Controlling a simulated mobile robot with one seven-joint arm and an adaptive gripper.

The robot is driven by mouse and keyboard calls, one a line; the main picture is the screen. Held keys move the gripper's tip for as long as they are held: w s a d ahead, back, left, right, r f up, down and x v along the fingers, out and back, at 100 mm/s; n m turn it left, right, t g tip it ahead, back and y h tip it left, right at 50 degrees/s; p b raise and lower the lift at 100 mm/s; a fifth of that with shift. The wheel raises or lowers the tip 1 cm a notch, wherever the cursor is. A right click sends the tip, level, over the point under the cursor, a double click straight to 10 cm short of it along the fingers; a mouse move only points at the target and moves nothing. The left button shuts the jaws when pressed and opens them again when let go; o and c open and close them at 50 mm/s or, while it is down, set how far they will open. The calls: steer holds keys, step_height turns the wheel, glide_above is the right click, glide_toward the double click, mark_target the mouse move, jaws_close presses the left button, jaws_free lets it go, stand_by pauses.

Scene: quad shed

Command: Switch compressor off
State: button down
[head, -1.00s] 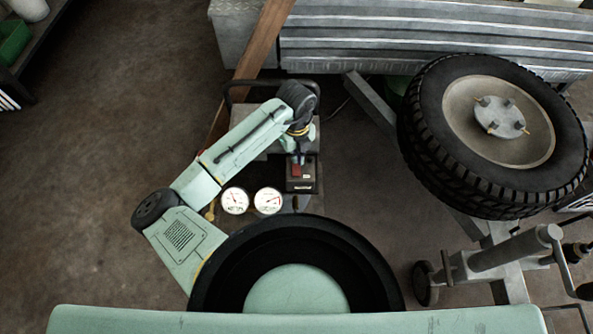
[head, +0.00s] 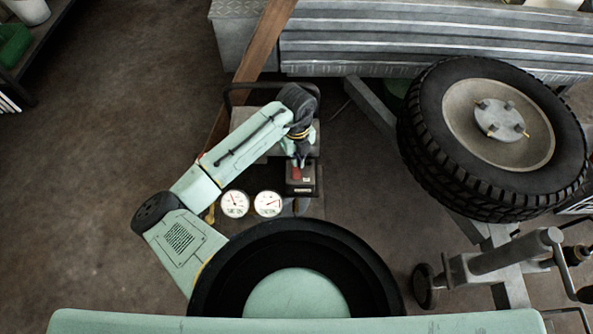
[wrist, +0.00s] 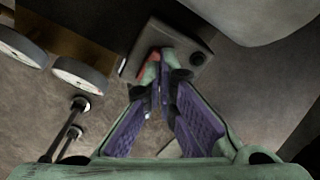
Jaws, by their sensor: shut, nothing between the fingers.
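The compressor's switch box (head: 304,184) is a small dark box beside the two gauges in the head view. It also shows at the top middle of the wrist view (wrist: 192,52). A red rocker switch (head: 297,174) sits on its face; in the wrist view the red part (wrist: 148,62) is partly covered by my fingertips. My gripper (head: 299,161) is shut and empty, with its tips at the red switch. In the wrist view my gripper (wrist: 164,68) points at the box; whether the tips touch the switch I cannot tell.
Two round white gauges (head: 251,204) stand left of the switch box. A black handle bar (head: 262,86) is behind it. A large tyre (head: 497,137) and a grey jack (head: 500,255) are at the right. The floor at the left is open.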

steer(key=shift+f+b, duration=0.9)
steer(key=shift+f, duration=0.3)
stand_by(0.8)
steer(key=shift+r, duration=0.15)
steer(key=shift+r+p, duration=2.7)
steer(key=shift+r, duration=0.7)
